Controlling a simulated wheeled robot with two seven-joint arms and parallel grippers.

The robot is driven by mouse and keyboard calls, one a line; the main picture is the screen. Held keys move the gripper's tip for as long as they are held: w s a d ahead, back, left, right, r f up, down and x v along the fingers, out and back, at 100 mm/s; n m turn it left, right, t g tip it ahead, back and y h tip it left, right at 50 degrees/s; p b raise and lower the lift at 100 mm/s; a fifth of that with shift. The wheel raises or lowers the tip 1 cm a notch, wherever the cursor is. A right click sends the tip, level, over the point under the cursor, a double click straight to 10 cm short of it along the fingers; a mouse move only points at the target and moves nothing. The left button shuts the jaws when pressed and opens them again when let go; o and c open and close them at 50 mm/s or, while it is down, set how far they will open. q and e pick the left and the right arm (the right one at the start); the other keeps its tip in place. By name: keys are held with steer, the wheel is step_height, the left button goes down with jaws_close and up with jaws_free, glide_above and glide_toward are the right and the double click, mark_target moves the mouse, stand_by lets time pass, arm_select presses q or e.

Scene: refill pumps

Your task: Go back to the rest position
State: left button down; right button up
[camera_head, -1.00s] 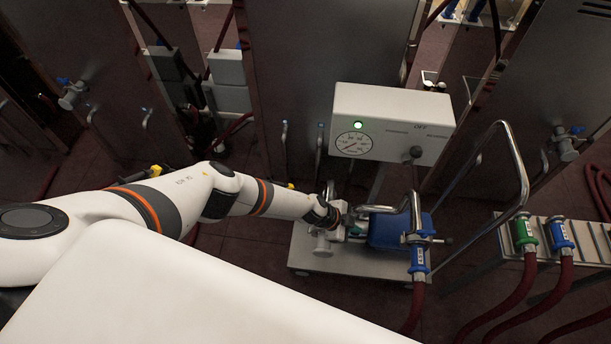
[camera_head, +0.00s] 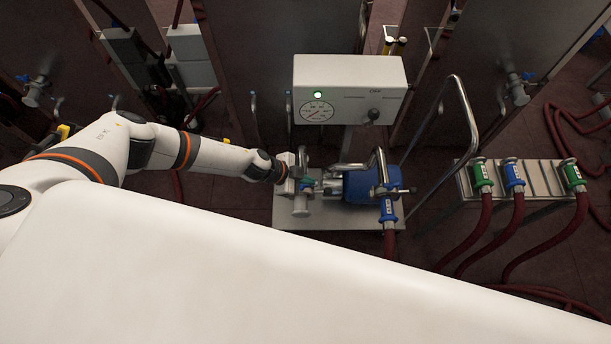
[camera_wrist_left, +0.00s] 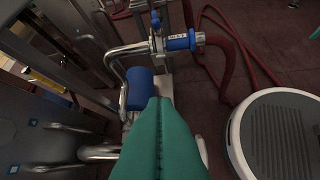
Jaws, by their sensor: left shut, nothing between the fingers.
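My left arm comes in from the left in the head view. Its gripper (camera_head: 291,174) is at the left end of the pump cart, beside the inlet pipe; whether it touches the pipe I cannot tell. In the left wrist view the green fingers (camera_wrist_left: 158,112) are pressed together with nothing between them. The pump has a blue motor (camera_head: 362,186), which also shows in the wrist view (camera_wrist_left: 139,88). A blue hose coupling (camera_head: 388,209) sits at its front; it shows in the wrist view too (camera_wrist_left: 180,42). My right gripper is in neither view.
A control box (camera_head: 350,88) with a lit green lamp and a dial stands above the pump. A bent metal handle (camera_head: 470,118) rises at the right. A rack (camera_head: 540,178) holds green and blue hose couplings. Dark red hoses (camera_head: 478,238) run over the floor.

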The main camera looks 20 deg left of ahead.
arm_select(q)
steer(key=s+d+r+n+t, duration=0.2)
steer(key=s+d+r+n, duration=0.1)
steer(key=d+r, duration=0.4)
steer(key=s+d+r+n+t, duration=0.25)
steer(key=d+r, duration=0.35)
steer(key=d, duration=0.4)
steer(key=s+a+r+n+g+y, duration=0.2)
steer(key=s+a+r+n+y, duration=0.35)
steer(key=a, duration=0.75)
steer(key=s+a+r+n+g+y, duration=0.2)
steer(key=s+a+n+g, duration=0.1)
steer(key=s+a, duration=0.8)
step_height(320, 180, down, 28)
steer(key=w+a+g+b, duration=0.1)
steer(key=a+b, duration=0.1)
steer(key=b, duration=0.1)
steer(key=s+a+f+g+b, duration=0.1)
steer(key=s+a+f+b, duration=0.1)
steer(key=s+f, duration=1.4)
step_height(320, 180, down, 4)
steer(key=shift+s+a+r+m, duration=0.25)
steer(key=shift+s+a+m, duration=0.05)
steer(key=shift+a, duration=0.05)
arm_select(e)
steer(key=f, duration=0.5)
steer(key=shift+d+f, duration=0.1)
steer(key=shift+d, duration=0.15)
